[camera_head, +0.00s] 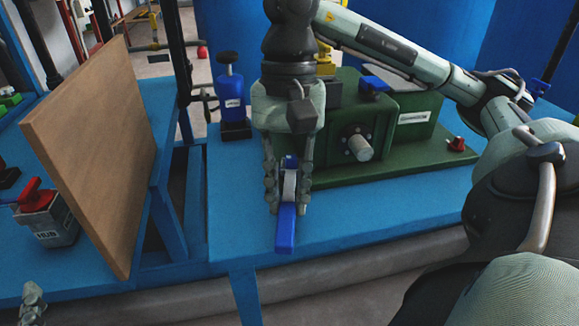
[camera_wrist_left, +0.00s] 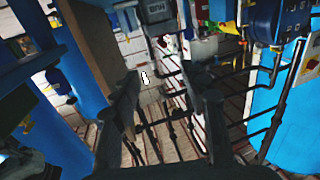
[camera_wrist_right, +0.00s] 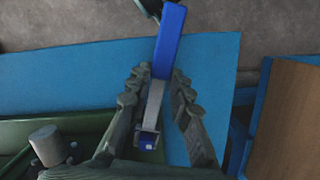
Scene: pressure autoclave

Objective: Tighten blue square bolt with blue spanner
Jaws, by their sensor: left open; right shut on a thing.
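My right gripper (camera_head: 288,200) points down over the blue table and is shut on the blue spanner. The spanner's blue handle (camera_head: 286,230) sticks out toward the table's front edge. In the right wrist view, its grey shank (camera_wrist_right: 155,100) runs back between the fingers of my right gripper (camera_wrist_right: 159,82). A blue end piece shows at the shank's far end; I cannot tell whether it is the spanner's head or the square bolt. I cannot make out the blue square bolt for sure. My left gripper (camera_wrist_left: 168,85) is open and empty, away from the table; only a fingertip shows in the head view.
A green machine (camera_head: 390,135) with a grey cylinder (camera_head: 360,147) and a blue fitting (camera_head: 372,84) stands right of my right gripper. A blue, black-topped device (camera_head: 231,95) stands behind left. A brown board (camera_head: 95,150) and a red-handled grey block (camera_head: 45,220) are left. The table's front is clear.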

